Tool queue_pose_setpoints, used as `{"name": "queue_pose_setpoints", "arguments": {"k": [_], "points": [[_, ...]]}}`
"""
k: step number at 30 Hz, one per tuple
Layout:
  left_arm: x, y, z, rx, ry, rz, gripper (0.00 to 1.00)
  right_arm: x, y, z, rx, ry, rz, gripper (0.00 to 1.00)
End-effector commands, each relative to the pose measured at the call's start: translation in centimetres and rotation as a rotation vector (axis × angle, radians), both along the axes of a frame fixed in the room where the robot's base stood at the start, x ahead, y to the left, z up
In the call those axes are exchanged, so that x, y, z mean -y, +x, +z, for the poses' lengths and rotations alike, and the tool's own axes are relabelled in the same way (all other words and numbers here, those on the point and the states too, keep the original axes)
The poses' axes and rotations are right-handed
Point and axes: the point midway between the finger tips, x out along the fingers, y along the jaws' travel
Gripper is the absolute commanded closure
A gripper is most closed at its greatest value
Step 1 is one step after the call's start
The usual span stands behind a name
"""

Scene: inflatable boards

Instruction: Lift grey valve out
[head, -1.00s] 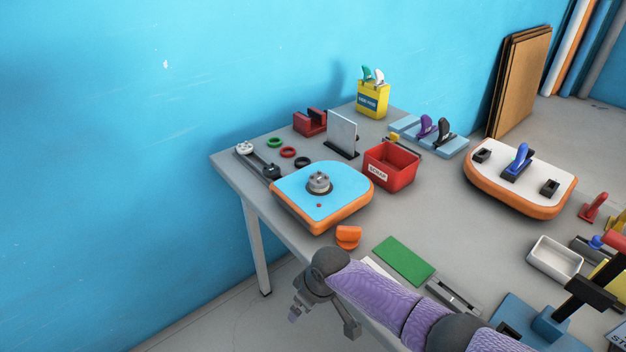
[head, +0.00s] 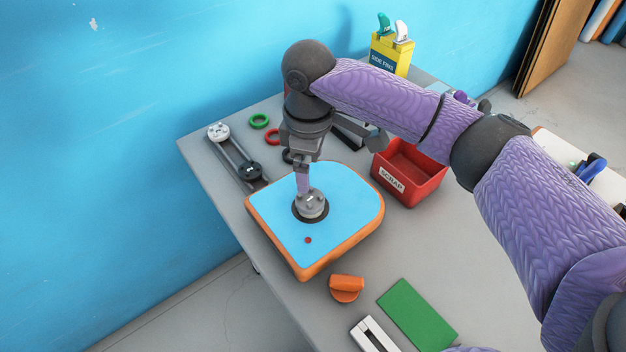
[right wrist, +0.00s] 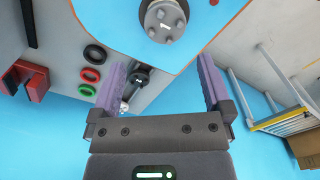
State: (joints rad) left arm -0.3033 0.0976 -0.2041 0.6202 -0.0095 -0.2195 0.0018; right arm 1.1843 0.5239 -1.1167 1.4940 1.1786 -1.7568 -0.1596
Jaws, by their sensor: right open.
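The grey valve (head: 311,204) is round with small studs and sits in a dark ring in the blue top of an orange-edged board (head: 345,215). It also shows at the top of the right wrist view (right wrist: 164,20), ahead of the fingertips. My right gripper (head: 303,184) points down at the valve, with a purple finger just above or at its back edge; contact cannot be told. In the right wrist view its two purple fingers (right wrist: 160,72) are wide apart with nothing gripped between them. My left gripper is not in view.
A rail with a white valve (head: 218,131) and a black valve (head: 250,169) lies left of the board. Green (head: 260,121) and red rings lie behind. A red scrap bin (head: 410,178) stands close right. An orange piece (head: 346,287) and green sheet (head: 417,314) lie in front.

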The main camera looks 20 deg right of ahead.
Motion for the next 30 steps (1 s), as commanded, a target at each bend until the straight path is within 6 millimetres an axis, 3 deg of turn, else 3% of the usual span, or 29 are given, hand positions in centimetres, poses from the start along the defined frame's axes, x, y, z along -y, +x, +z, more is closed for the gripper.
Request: {"name": "queue_pose_setpoints", "arguments": {"k": [6, 10, 19, 30], "points": [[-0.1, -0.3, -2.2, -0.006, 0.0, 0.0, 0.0, -0.2, -0.1, -5.4, -0.004, -0.001, -0.001, 0.0], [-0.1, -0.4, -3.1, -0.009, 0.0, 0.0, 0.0, -0.3, -0.2, -7.9, -0.003, -0.001, -0.002, 0.0], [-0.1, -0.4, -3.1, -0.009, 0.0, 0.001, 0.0, -0.4, -0.1, -8.6, 0.001, 0.0, -0.001, 0.0], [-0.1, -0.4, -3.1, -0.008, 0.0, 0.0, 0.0, -0.4, -0.1, -8.6, 0.001, 0.0, -0.002, 0.76]]}}
